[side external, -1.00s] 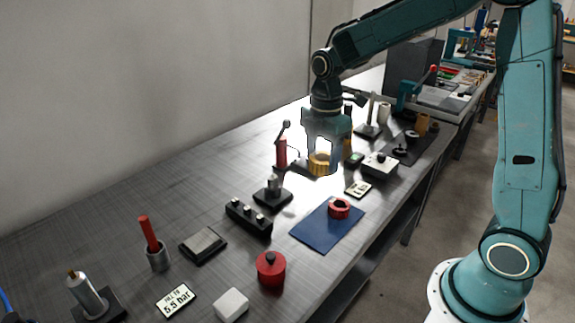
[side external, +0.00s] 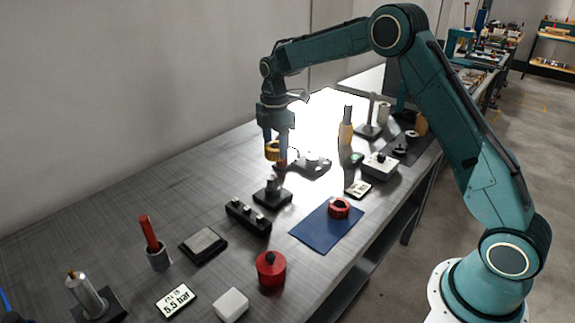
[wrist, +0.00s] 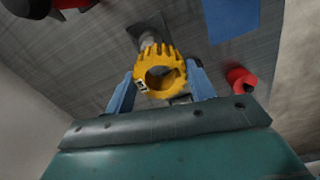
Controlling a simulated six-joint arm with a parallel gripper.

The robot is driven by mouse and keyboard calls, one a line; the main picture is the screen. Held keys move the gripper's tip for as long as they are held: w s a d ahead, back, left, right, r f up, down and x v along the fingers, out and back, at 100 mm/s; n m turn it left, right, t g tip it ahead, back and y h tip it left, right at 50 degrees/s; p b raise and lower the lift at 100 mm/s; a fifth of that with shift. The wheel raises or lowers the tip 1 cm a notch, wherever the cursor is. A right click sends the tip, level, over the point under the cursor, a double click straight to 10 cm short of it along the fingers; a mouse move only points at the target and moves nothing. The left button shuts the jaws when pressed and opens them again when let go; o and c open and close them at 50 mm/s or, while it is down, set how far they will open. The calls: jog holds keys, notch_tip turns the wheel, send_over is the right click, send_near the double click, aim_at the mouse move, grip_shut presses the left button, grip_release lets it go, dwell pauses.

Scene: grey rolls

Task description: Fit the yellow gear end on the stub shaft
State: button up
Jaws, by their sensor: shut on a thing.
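The yellow gear end (side external: 272,150) is a toothed ring with a round hole. My gripper (side external: 274,146) is shut on it and holds it above the bench. In the wrist view the gear end (wrist: 158,55) sits between the two blue fingers, with its hole and a small white label showing. The stub shaft (side external: 272,182) is a short grey metal post standing upright on a dark square base (side external: 280,199), below and apart from the gear end. In the wrist view the shaft (wrist: 148,38) shows just beyond the gear's teeth, partly hidden by them.
A black block with several pins (side external: 249,218) stands just in front of the shaft. A red ring (side external: 340,208) lies on a blue mat (side external: 318,234).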

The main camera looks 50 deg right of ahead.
jog(key=shift+w+d+f, duration=0.1)
jog(key=shift+w+f, duration=0.2)
jog(key=shift+w, duration=0.25)
jog(key=shift+w+d+f, duration=0.1)
jog(key=shift+w+f, duration=0.15)
jog(key=shift+w, duration=0.3)
jog(key=shift+f, duration=0.15)
send_over(272, 178)
jog(key=shift+w+f, duration=0.1)
jog(key=shift+f, duration=2.65)
jog(key=shift+f, duration=2.2)
jog(key=o, duration=1.3)
notch_tip(272, 178, up, 14)
jog(key=shift+f, duration=0.1)
